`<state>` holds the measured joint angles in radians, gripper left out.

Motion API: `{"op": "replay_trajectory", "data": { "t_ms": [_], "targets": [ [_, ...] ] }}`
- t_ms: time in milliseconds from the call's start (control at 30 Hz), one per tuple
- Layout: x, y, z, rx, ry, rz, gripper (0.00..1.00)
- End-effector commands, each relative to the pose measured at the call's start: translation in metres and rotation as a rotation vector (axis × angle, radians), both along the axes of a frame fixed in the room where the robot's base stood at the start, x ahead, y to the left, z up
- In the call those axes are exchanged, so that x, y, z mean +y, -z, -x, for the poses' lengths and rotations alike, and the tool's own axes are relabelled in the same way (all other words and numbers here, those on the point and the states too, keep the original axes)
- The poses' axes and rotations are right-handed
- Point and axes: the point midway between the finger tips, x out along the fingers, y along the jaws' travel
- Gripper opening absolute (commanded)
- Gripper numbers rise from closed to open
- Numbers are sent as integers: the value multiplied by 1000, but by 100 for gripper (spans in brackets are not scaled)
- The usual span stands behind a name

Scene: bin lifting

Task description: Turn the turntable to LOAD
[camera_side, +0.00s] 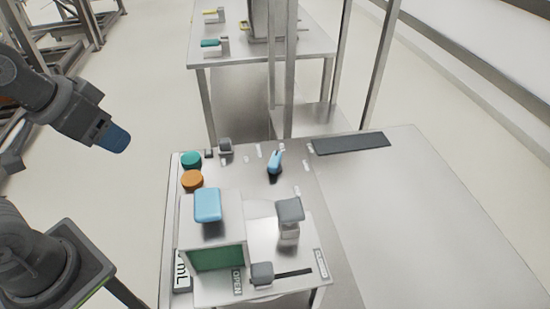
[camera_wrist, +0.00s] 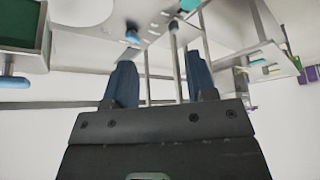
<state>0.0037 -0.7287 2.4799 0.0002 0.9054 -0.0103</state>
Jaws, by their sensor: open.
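A light blue pointer-shaped knob (camera_side: 275,163) stands on the steel table with small white labels around it. It looks like the turntable control, but its label text is too small to read, so I cannot tell which label says LOAD. A light blue knob also shows at the top of the wrist view (camera_wrist: 132,36). My gripper (camera_side: 117,140) hangs at the left in the side view, well away from the knob and over the floor. Its two blue fingers stand apart and empty in the wrist view (camera_wrist: 162,70).
A teal button (camera_side: 191,159) and an orange button (camera_side: 192,179) sit at the table's left edge. A box with a blue handle (camera_side: 207,204) and green front, a grey-topped post (camera_side: 289,211) and a slider knob (camera_side: 262,273) stand nearer. A dark strip (camera_side: 350,143) lies behind; the right side is clear.

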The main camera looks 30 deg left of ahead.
Motion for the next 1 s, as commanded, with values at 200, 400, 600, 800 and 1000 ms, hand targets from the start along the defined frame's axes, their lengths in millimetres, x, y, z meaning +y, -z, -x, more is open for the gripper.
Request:
{"op": "replay_trajectory", "data": {
  "t_ms": [200, 400, 600, 800, 1000],
  "targets": [
    [-11, -21, -48, 88, -41, 37, 51],
    [-32, -29, -117, 195, -110, 74, 51],
    [-60, -11, -185, 300, -184, 92, 51],
    [-94, 30, -244, 401, -259, 92, 51],
    [-118, 68, -277, 462, -316, 84, 51]
  ]
}}
